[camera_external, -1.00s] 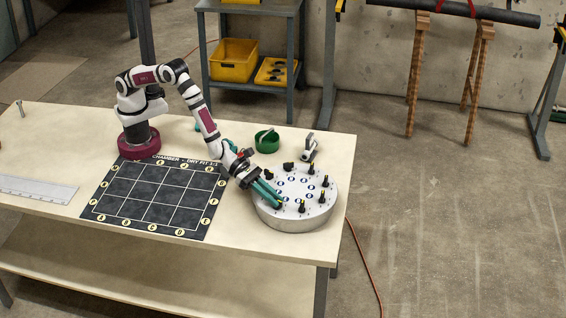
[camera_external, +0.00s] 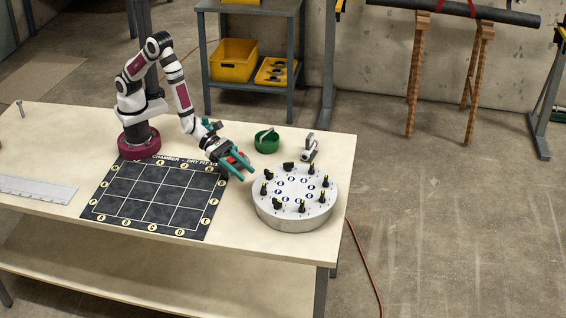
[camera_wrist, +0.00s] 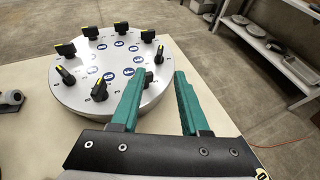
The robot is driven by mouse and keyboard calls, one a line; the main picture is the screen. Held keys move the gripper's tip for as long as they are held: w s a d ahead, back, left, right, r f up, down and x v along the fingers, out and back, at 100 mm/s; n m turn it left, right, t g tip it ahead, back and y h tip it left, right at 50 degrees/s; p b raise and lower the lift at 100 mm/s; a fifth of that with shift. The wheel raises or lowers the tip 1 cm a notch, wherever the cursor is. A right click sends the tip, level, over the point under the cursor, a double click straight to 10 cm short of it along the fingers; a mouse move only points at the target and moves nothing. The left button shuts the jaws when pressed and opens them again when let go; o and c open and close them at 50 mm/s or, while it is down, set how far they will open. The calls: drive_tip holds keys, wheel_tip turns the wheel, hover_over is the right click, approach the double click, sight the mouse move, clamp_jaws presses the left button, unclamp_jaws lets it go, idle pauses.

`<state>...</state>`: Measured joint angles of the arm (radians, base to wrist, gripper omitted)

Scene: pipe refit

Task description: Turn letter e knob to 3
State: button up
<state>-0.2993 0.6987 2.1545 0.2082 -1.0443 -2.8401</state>
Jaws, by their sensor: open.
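A round white dial panel (camera_external: 290,216) stands at the right of the table, with several black knobs with yellow marks in a ring around blue labels. The labels are too small to read, so I cannot tell which knob is letter e. The panel also fills the upper left of the wrist view (camera_wrist: 50,92). My gripper (camera_external: 247,174) is open and empty, above the table just left of the panel. In the wrist view, its green fingers (camera_wrist: 158,88) are apart, with a black knob (camera_wrist: 148,78) beyond the left fingertip.
A green cup (camera_external: 267,142) and a small white-grey fitting (camera_external: 310,149) stand behind the panel. A red object (camera_external: 238,157) lies near my gripper. A dark grid board (camera_external: 150,198) lies left of the panel, and a ruler (camera_external: 38,189) lies farther left.

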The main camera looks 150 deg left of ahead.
sight(276, 200)
drive_tip(key=v, duration=0.3)
drive_tip(key=w+a+f+n, duration=0.2)
drive_tip(key=w+n, duration=0.3)
drive_tip(key=n, duration=0.6)
drive_tip(key=w+a+f+n+h, duration=0.1)
drive_tip(key=w+n, duration=0.4)
drive_tip(key=n, duration=0.7)
drive_tip(key=w+a+f+n, duration=0.2)
drive_tip(key=w+n, duration=0.3)
drive_tip(key=n, duration=0.6)
drive_tip(key=shift+a+f+n+h, duration=0.3)
drive_tip(key=shift+f, duration=0.5)
